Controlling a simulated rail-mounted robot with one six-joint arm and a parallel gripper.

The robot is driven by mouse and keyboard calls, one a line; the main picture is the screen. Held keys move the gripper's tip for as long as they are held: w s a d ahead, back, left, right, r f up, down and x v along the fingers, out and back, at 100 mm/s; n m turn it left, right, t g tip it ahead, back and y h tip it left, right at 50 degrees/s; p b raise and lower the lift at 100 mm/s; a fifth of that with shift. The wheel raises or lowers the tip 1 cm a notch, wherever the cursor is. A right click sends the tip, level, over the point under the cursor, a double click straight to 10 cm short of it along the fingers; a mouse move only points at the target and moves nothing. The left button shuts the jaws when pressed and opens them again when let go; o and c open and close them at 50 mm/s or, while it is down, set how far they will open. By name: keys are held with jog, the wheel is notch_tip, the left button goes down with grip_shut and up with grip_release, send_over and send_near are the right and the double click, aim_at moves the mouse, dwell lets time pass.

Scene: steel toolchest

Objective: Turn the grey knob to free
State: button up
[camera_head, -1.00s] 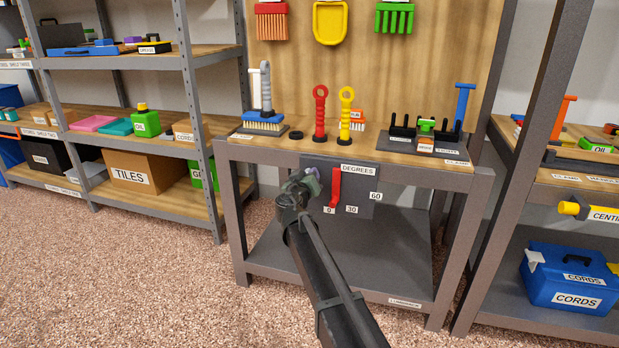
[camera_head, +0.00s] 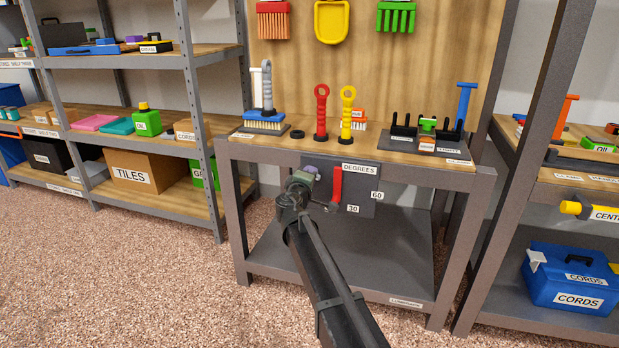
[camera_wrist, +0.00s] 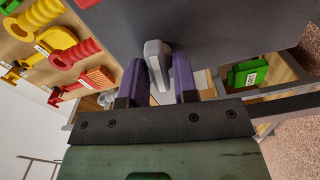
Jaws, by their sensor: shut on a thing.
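The grey knob (camera_wrist: 157,52) shows in the wrist view as a light grey bar standing out from a dark panel (camera_wrist: 205,30). The purple fingers of my gripper (camera_wrist: 160,76) are on both sides of it, shut on it. In the head view my gripper (camera_head: 309,176) is at the left part of the dark panel (camera_head: 362,199) under the bench top. The knob is hidden there behind the gripper. I cannot read any free mark for the knob in either view.
A red lever (camera_head: 337,184) hangs close to the right of my gripper, beside a degree scale. The bench top (camera_head: 375,147) with brushes and tools is just above. Shelves stand left and right. The floor in front is open.

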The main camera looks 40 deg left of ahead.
jog(key=shift+n, duration=1.1)
jog(key=o, duration=0.7)
jog(key=shift+s, duration=0.15)
jog(key=v, duration=1)
jog(key=shift+s+d, duration=0.15)
jog(key=shift+s, duration=0.15)
